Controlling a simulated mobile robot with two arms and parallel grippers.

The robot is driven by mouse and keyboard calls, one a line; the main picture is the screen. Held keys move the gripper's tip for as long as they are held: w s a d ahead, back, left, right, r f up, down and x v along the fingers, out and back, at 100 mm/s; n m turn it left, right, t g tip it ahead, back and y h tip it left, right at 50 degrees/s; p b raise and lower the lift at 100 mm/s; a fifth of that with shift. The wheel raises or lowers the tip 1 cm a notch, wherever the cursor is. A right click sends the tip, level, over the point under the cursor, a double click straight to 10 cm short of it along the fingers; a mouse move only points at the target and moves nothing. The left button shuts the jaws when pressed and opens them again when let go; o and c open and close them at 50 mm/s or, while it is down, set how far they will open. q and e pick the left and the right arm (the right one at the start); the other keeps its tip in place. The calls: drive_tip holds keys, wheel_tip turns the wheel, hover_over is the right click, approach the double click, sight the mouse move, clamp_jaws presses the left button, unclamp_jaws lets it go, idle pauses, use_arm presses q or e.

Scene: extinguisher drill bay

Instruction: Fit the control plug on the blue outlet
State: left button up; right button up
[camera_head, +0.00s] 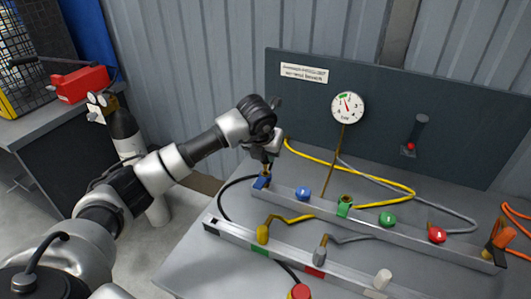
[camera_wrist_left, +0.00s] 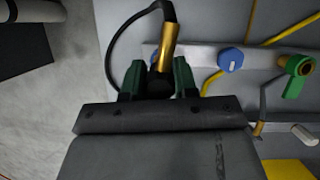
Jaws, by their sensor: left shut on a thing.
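My left gripper (camera_head: 266,170) reaches down at the left end of the back rail. It is shut on the control plug, a brass cylinder (camera_wrist_left: 167,48) with a black hose at its end. In the left wrist view the plug stands between my green fingertips (camera_wrist_left: 158,80). The blue outlet (camera_head: 261,183) shows directly below the gripper in the head view; my gripper partly hides it. Plug and outlet are very close; I cannot tell whether the plug is seated. My right gripper is not in view.
The back rail also carries a blue knob (camera_head: 303,193), a green outlet (camera_head: 344,206), a green knob (camera_head: 388,219) and a red knob (camera_head: 437,235). A yellow plug (camera_head: 263,234) and a grey plug (camera_head: 320,252) rest on the front rail. A gauge (camera_head: 347,107) stands behind.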

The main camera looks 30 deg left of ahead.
sight(265, 163)
use_arm(q)
drive_tip(key=shift+f, duration=0.15)
idle(0.4)
drive_tip(key=shift+f+b, duration=0.8)
drive_tip(key=shift+f, duration=0.1)
drive_tip(key=shift+f, duration=0.15)
drive_tip(key=shift+b, duration=0.3)
idle(0.4)
drive_tip(key=shift+f+b, duration=0.7)
drive_tip(key=shift+f, duration=0.2)
drive_tip(key=shift+s, duration=0.1)
drive_tip(key=o, duration=1)
